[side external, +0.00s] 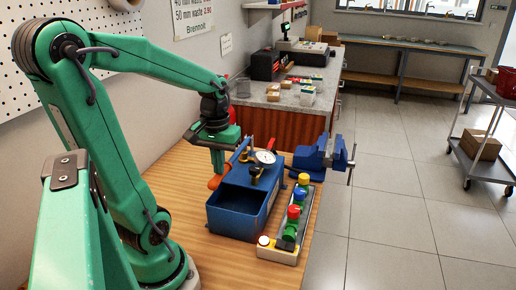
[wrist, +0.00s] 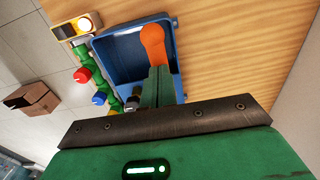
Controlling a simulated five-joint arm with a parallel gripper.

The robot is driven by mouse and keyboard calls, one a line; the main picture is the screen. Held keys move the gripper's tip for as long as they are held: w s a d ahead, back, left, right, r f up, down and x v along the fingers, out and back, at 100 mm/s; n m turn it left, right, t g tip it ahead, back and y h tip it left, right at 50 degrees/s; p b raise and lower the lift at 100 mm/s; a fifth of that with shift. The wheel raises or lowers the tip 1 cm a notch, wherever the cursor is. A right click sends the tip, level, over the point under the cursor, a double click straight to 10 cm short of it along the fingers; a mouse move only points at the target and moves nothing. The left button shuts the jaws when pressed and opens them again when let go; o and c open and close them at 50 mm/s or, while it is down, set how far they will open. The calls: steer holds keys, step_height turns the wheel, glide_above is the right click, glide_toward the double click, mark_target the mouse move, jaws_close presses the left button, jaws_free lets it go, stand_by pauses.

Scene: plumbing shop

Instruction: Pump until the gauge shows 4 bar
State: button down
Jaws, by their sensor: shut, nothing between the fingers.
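The blue test pump (side external: 232,213) stands on the wooden bench, an open-topped box. Its lever (side external: 238,152) slants down to the left and ends in an orange grip (side external: 215,182). The white round gauge (side external: 265,157) sits on top at the back; its needle is too small to read. My gripper (side external: 218,170) points down beside the lever, just above the orange grip, its fingers shut and empty. In the wrist view the shut fingers (wrist: 158,82) overlap the near end of the orange grip (wrist: 153,42); I cannot tell whether they touch it.
A pipe rig with yellow, red, blue and green parts (side external: 292,220) lies right of the pump, with a lit button box (side external: 265,241) at its front. A blue vise (side external: 320,158) stands behind it. Bare bench (side external: 180,175) lies to the left.

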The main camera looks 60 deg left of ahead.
steer(key=shift+s+d+f, duration=0.1)
steer(key=shift+f, duration=0.55)
steer(key=shift+s+d+f, duration=0.1)
steer(key=shift+f, duration=0.5)
step_height(320, 180, up, 12)
steer(key=w+a, duration=0.1)
steer(key=shift+w+a+r, duration=0.15)
steer(key=shift+w+a, duration=0.05)
steer(key=shift+a, duration=0.05)
steer(key=shift+s+d+f, duration=0.25)
steer(key=shift+f, duration=1.8)
steer(key=shift+s+d+f, duration=0.2)
steer(key=shift+d+f, duration=0.05)
steer(key=shift+f, duration=1.8)
steer(key=shift+s+d+f, duration=0.25)
steer(key=shift+f, duration=1.8)
step_height(320, 180, up, 12)
steer(key=w+a, duration=0.1)
steer(key=shift+w+a+r, duration=0.15)
steer(key=shift+w+a, duration=0.05)
steer(key=shift+a, duration=0.05)
